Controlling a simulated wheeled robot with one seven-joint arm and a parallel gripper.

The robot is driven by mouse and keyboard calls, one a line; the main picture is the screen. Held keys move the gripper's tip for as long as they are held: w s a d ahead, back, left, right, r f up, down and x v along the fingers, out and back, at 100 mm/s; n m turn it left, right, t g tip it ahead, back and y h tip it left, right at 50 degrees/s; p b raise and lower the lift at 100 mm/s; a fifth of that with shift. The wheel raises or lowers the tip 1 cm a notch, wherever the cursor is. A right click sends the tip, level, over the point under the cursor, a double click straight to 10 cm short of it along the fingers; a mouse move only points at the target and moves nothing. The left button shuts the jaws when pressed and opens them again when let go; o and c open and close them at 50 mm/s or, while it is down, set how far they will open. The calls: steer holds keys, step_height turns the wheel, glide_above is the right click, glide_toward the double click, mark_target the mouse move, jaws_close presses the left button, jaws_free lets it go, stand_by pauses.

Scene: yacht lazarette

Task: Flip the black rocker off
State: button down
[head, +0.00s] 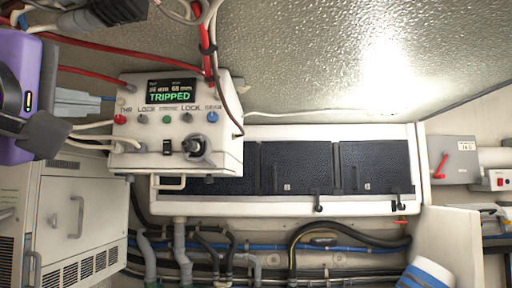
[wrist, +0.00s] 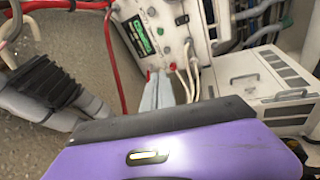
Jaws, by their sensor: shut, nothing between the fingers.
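The white control box (head: 178,125) hangs in the left middle of the head view. Its screen (head: 172,91) reads TRIPPED in green. My gripper (head: 110,100) has pale grey fingers, shut and empty, at the box's left side. In the wrist view the closed fingers (wrist: 155,76) point towards the box (wrist: 160,35), tilted there. I cannot tell whether they touch it.
A row of coloured buttons (head: 167,119) runs above the rocker. Red cables (head: 95,46) and white cables (head: 90,137) pass close to my fingers. A white vented cabinet (head: 75,220) stands below left. Dark panels (head: 300,168) and hoses (head: 330,235) lie right and below.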

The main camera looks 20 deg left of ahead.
steer(key=w+d+f+h, duration=0.3)
steer(key=f, duration=0.1)
steer(key=shift+w+g, duration=0.2)
steer(key=shift+g, duration=0.2)
steer(key=p, duration=0.5)
glide_toward(168, 144)
steer(key=x, duration=0.5)
steer(key=shift+w+a+r, duration=0.1)
steer(key=shift+w+r, duration=0.15)
steer(key=shift+r, duration=0.05)
steer(key=shift+w+a+f+p, duration=0.15)
steer(key=shift+w+p, duration=0.2)
steer(key=shift+w, duration=0.25)
